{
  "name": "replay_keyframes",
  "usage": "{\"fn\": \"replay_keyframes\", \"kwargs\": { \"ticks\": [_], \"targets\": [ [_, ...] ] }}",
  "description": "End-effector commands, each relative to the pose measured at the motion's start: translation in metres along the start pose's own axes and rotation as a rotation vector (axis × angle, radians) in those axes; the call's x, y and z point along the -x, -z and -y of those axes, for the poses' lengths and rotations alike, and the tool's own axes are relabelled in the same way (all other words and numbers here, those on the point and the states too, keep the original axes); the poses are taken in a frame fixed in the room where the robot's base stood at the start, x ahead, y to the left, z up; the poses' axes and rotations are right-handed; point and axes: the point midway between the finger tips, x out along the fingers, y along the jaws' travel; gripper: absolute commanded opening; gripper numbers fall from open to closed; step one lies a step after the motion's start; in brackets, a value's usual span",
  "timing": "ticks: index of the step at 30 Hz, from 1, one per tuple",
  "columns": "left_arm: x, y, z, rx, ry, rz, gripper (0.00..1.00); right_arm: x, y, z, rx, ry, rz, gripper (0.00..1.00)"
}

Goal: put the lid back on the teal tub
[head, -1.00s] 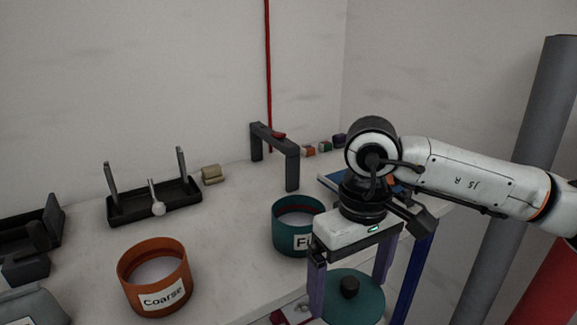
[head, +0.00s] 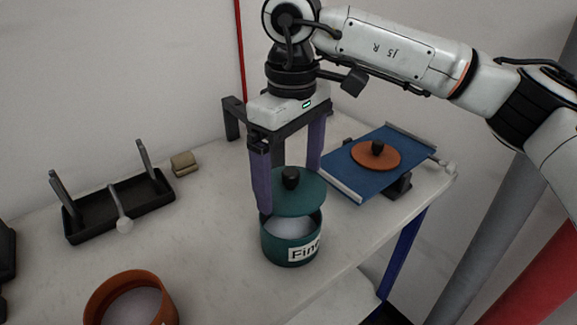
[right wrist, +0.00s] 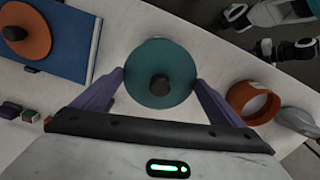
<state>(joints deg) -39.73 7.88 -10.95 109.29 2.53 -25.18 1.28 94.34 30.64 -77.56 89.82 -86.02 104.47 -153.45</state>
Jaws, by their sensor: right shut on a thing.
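The teal tub (head: 284,250), labelled "Fine", stands open on the table with pale contents showing. My right gripper (head: 289,189) points down and is shut on the teal lid (head: 305,201), its purple fingers on either side of the rim. A gap shows the contents at the front. In the right wrist view the lid (right wrist: 145,92) hides most of the tub below it. My left gripper does not show.
An orange tub (head: 97,304) stands open at the front left. An orange lid (head: 364,160) lies on a blue board (head: 340,178) to the right. A black rack (head: 85,228) with upright posts and a tan block (head: 184,163) are at the back left. A dark arch (head: 231,122) stands behind my gripper.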

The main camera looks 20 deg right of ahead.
Motion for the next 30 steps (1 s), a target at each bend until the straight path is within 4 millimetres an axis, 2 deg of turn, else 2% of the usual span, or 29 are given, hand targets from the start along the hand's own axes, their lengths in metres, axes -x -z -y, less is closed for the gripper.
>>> {"fn": "replay_keyframes", "kwargs": {
  "ticks": [7, 15, 30],
  "targets": [
    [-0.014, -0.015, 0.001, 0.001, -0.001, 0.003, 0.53, -0.027, -0.001, 0.000, -0.002, -0.001, 0.001, 0.71],
    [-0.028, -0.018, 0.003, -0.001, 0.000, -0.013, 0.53, -0.051, 0.000, 0.000, -0.001, 0.000, 0.001, 0.71],
    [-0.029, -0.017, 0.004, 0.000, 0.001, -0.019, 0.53, -0.054, 0.000, 0.000, 0.000, 0.000, 0.001, 0.71]
  ]
}}
